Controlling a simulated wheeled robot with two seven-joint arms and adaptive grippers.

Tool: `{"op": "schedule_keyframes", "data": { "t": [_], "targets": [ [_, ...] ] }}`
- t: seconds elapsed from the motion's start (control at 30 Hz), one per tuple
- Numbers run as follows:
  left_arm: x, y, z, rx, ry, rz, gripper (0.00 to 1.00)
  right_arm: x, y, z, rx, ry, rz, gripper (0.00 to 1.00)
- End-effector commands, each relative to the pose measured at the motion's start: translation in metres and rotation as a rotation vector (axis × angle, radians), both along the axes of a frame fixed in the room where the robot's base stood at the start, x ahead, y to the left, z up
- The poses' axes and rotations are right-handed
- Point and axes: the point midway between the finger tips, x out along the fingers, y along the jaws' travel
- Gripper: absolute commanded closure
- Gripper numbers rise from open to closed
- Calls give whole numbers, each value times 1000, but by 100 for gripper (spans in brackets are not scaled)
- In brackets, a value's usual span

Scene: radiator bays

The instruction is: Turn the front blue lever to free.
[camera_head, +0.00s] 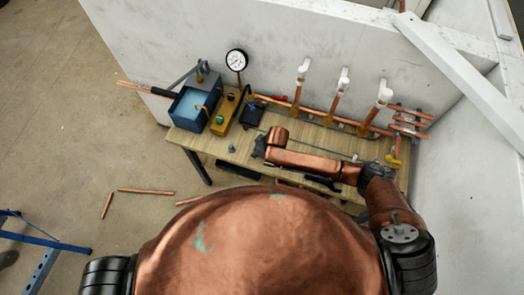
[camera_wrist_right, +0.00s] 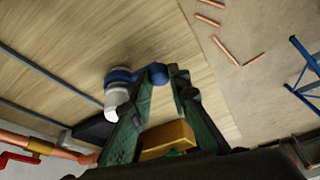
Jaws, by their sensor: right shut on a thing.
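A blue lever (camera_wrist_right: 120,75) with a round knob (camera_wrist_right: 158,73) shows in the right wrist view, on a grey and white fitting (camera_wrist_right: 117,90) above the wooden bench. It is the only blue lever I can make out. My right gripper (camera_wrist_right: 168,76) has its green fingers on both sides of the knob and is shut on it. In the head view my right gripper (camera_head: 261,147) is over the middle of the bench; my arm hides the lever there. Any lever markings are not readable. My left gripper is in neither view.
The wooden bench (camera_head: 219,142) holds a blue tank (camera_head: 187,108), a yellow block (camera_head: 228,115) and a dial gauge (camera_head: 236,61) at its left. White-topped copper pipes (camera_head: 342,80) stand along the back by the grey wall (camera_head: 290,40). Loose copper pipes (camera_head: 145,191) lie on the floor.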

Motion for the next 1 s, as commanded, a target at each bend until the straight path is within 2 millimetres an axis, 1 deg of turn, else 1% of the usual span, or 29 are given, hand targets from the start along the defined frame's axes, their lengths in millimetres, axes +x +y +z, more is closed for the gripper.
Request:
{"op": "schedule_keyframes", "data": {
  "t": [0.03,0.1,0.4,0.7,1.0],
  "targets": [
    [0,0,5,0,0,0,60,-2,5,2,3,5,-21,100],
    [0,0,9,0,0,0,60,-1,8,2,4,4,-56,100],
    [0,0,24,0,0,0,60,3,17,1,4,5,-205,100],
    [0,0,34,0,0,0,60,9,23,1,3,4,-345,100],
    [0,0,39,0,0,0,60,14,27,0,3,3,-443,100]
  ]
}}
